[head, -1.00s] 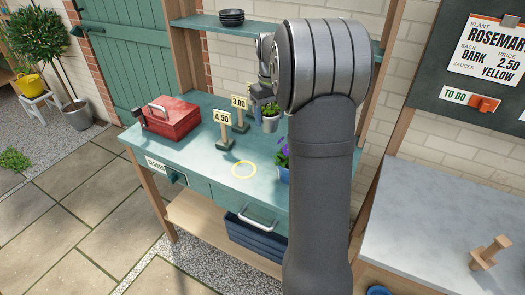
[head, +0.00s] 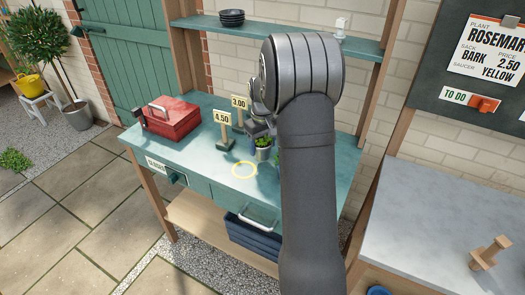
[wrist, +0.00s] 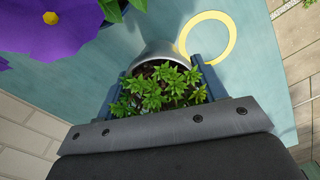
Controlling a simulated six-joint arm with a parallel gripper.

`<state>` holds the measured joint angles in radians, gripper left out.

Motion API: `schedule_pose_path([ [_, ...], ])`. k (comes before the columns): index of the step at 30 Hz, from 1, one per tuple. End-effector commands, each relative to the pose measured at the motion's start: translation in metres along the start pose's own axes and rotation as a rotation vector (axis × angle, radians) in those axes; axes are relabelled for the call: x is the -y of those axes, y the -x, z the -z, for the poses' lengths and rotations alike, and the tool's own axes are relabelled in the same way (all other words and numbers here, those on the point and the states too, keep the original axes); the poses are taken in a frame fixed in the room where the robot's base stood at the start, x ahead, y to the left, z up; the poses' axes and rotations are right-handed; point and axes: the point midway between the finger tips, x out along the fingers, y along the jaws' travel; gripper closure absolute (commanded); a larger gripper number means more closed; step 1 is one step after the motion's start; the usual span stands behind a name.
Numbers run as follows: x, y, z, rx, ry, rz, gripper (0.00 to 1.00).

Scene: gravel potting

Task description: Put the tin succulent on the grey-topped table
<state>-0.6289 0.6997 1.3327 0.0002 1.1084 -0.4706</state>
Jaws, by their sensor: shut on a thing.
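The succulent in its tin pot (head: 263,154) is in my gripper (head: 262,132), over the green workbench in the head view. In the wrist view the leafy succulent (wrist: 165,88) fills the middle, with the rim of its tin (wrist: 165,50) beyond it. The gripper's blue fingers are on either side of the tin, shut on it. I cannot tell how far the tin is above the bench. The grey-topped table (head: 430,215) stands at the right in the head view, apart from the bench.
A yellow ring (head: 244,170) marks the bench beside the tin. A purple flower (wrist: 50,22) is close by in the wrist view. Price signs (head: 225,130) and a red toolbox (head: 173,118) stand to the left. A wooden stand (head: 489,252) occupies the grey table's front right; its middle is clear.

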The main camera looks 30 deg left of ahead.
Motion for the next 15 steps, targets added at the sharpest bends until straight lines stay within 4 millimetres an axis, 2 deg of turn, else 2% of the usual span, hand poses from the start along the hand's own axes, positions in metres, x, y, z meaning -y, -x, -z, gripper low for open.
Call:
schedule_pose_path([
  [3,0.0,-0.019,-0.001,0.004,0.0,0.002,0.63],
  [6,0.0,-0.029,0.0,0.001,0.0,0.001,0.63],
  [15,0.0,-0.031,0.0,0.0,0.0,0.0,0.63],
])
